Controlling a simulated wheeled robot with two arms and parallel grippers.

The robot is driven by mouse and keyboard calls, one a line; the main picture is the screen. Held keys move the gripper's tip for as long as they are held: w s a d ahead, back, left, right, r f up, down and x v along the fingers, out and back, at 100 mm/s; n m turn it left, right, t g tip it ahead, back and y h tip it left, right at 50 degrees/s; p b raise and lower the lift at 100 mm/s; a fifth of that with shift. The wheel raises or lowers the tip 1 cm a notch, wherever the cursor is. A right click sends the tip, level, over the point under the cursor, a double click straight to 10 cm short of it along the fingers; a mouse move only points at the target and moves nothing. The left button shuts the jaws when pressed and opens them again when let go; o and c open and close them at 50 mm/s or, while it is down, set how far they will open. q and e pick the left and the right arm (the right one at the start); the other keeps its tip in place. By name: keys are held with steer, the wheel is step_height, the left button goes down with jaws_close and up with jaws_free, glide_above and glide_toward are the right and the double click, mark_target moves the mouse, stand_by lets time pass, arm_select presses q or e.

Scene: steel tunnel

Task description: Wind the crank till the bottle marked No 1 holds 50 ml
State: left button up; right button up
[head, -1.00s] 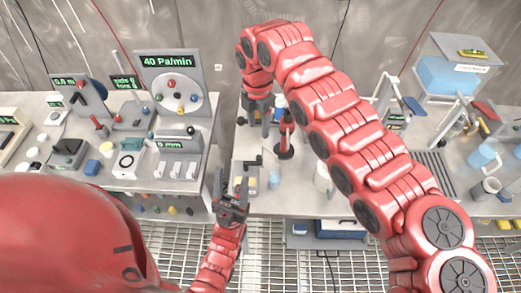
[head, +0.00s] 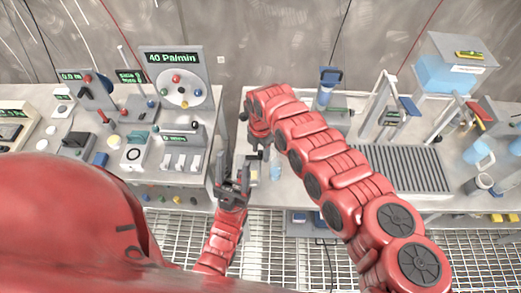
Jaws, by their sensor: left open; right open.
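A small dark crank-like handle (head: 252,156) shows at the front left of the right-hand bench, partly covered by my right gripper. A small pale bluish bottle (head: 276,171) stands just right of it; I cannot read any No 1 mark or its level. My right gripper (head: 259,147) points down over the handle, open; its fingertips are hard to make out and I cannot tell whether they touch it. My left gripper (head: 232,178) is open and empty, pointing up in front of the gap between the benches.
The left bench holds a panel (head: 175,76) reading 40 Pa/min, with knobs and buttons. On the right bench are a blue-topped stand (head: 328,85), a ribbed grey tray (head: 400,168) and a tank of blue liquid (head: 450,72). My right arm hides the middle of that bench.

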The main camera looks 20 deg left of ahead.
jaws_close()
steer(key=shift+s, duration=0.1)
stand_by(0.4)
